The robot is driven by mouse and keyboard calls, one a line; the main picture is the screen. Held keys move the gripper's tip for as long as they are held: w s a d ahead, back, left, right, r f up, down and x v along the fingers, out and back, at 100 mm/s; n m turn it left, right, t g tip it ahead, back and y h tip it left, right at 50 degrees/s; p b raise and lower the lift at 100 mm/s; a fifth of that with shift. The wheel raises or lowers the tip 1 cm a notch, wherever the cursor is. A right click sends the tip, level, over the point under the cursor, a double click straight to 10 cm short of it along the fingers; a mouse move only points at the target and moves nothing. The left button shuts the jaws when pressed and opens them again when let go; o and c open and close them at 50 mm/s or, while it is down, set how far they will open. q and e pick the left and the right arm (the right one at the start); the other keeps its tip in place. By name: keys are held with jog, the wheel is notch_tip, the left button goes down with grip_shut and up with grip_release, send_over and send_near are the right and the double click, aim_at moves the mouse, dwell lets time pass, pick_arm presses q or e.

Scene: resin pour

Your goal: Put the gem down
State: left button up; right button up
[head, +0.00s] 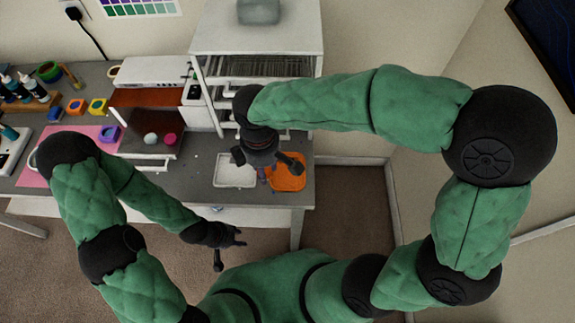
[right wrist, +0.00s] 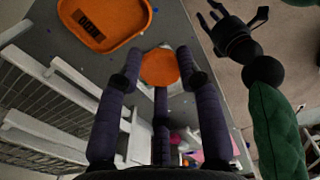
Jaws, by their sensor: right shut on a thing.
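An orange, round, smooth piece, apparently the gem (right wrist: 160,68), sits between the fingertips of my right gripper (right wrist: 162,82) in the right wrist view. The gripper is shut on it. In the head view my right gripper (head: 266,160) is over the desk's right part, above the gap between a white tray (head: 225,183) and an orange tray (head: 288,178); the gem is hidden there. The orange tray, with a dark marked patch, also shows in the right wrist view (right wrist: 120,38). My left gripper (head: 230,238) is open and empty in front of the desk; it also shows in the wrist view (right wrist: 228,28).
A white rack (head: 215,100) with wire shelves stands behind the right gripper. A pink mat (head: 72,140) with coloured moulds lies at left. An open-fronted box (head: 135,98) stands mid-desk, with a white and a red round piece before it. Bottles (head: 35,88) stand far left.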

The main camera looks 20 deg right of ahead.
jog(key=w+d+f, duration=0.2)
jog(key=d, duration=0.1)
jog(key=b, duration=0.2)
send_over(288, 172)
jog(key=f, duration=0.5)
jog(key=shift+s+a, duration=0.2)
jog(key=shift+a, duration=0.05)
jog(key=shift+w+d+f+b, duration=0.15)
jog(key=shift+f+b, duration=0.25)
jog(key=shift+f, duration=0.5)
jog(key=shift+d+f+b, duration=0.1)
jog(key=shift+f+b, duration=0.3)
jog(key=shift+f, duration=0.5)
jog(key=shift+f, duration=0.15)
jog(key=o, duration=1.1)
notch_tip(288, 172, up, 12)
jog(key=p, duration=0.3)
jog(key=shift+p, duration=0.3)
